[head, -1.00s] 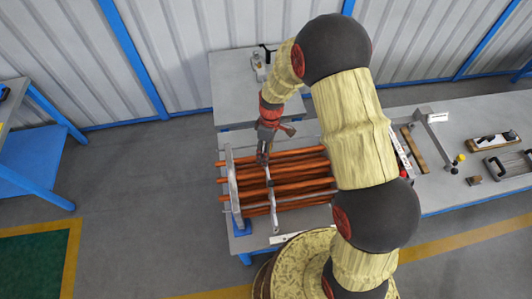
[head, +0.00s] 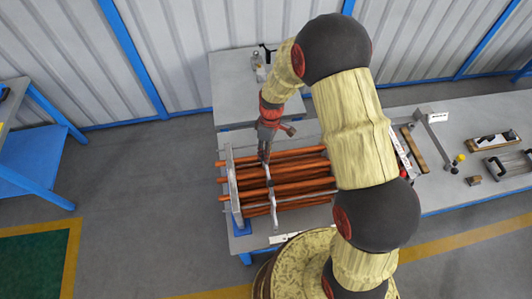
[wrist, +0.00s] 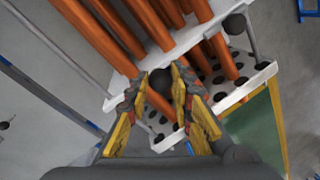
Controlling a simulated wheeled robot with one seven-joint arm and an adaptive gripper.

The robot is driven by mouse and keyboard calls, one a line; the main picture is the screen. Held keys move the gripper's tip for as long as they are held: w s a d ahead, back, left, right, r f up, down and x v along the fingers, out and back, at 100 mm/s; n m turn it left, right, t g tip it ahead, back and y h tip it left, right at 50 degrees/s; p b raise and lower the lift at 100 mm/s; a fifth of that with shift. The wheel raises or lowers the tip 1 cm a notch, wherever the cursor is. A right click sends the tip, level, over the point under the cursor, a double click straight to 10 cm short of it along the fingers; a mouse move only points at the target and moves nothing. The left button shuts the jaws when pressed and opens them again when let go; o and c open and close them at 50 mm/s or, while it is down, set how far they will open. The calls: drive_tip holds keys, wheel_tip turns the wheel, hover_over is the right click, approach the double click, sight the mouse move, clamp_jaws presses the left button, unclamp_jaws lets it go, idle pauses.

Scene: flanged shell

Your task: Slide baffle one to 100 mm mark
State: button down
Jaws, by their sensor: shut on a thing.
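A pale baffle plate (head: 270,190) stands upright across a bundle of copper-coloured tubes (head: 300,188), a little right of the light end plate (head: 233,190). My gripper (head: 266,161) is at the baffle's far upper edge, shut on it. In the wrist view the fingertips (wrist: 161,75) meet on the edge of the pale baffle (wrist: 128,92). The perforated end plate (wrist: 245,85) shows beyond it, with tubes (wrist: 200,28) running through. The mark itself cannot be read, and my arm hides the bundle's right end.
A white strip (head: 284,238) lies at the bench's front edge. The bench (head: 440,185) continues right, with a wooden bar (head: 414,150), a clamp-like tool (head: 505,165) and small parts. A smaller table (head: 235,85) stands behind. The floor at left is clear.

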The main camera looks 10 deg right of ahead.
drive_tip(key=d+b, duration=0.2)
drive_tip(key=d, duration=0.8)
drive_tip(key=c, duration=1.6)
unclamp_jaws()
drive_tip(key=shift+o, duration=0.3)
drive_tip(key=shift+r, duration=0.1)
wheel_tip(320, 180, up, 12)
drive_tip(key=w+d, duration=0.1)
drive_tip(key=w, duration=0.1)
drive_tip(key=shift+d+f, duration=0.15)
drive_tip(key=shift+f, duration=0.05)
